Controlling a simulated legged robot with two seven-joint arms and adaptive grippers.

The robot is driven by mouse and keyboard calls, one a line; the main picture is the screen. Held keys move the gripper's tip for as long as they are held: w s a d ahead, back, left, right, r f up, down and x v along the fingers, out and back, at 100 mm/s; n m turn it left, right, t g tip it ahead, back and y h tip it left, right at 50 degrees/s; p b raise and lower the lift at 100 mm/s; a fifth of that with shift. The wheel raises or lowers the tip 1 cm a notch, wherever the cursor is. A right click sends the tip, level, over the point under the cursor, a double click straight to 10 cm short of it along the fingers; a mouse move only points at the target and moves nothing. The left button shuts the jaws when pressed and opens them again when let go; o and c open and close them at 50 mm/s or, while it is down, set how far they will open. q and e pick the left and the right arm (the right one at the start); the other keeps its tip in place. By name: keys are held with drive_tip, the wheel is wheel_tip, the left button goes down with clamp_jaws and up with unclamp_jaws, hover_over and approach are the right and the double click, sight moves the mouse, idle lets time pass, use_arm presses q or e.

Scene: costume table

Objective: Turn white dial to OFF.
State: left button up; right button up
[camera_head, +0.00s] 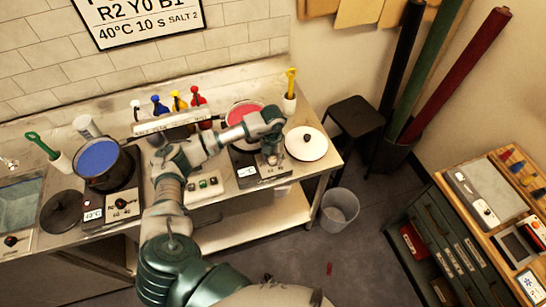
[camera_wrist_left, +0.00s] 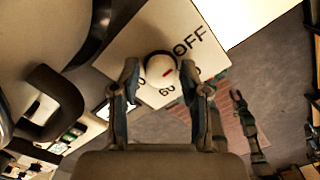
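The white dial (camera_wrist_left: 160,68) sits on a white panel (camera_wrist_left: 137,38) marked OFF and 60 in the left wrist view. A short red mark shows on its face, right of its middle. My left gripper (camera_wrist_left: 160,74) has one finger on each side of the dial, with small gaps visible; I cannot tell whether either finger touches it. In the head view my left gripper (camera_head: 270,157) is at the front of the right hotplate (camera_head: 247,172), under the pot with red contents (camera_head: 244,111), and hides the dial.
A blue-filled pot (camera_head: 99,158) stands on a left hotplate (camera_head: 121,205) with its own dials. A white lid (camera_head: 306,143) lies right of my gripper. My left arm crosses the counter above a switch box (camera_head: 204,187). A bin (camera_head: 339,209) stands on the floor.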

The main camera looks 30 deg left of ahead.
sight(272, 158)
idle(0.3)
use_arm(q)
wheel_tip(272, 158, up, 12)
idle(0.4)
drive_tip(key=shift+a+f, duration=0.1)
drive_tip(key=shift+f, duration=0.05)
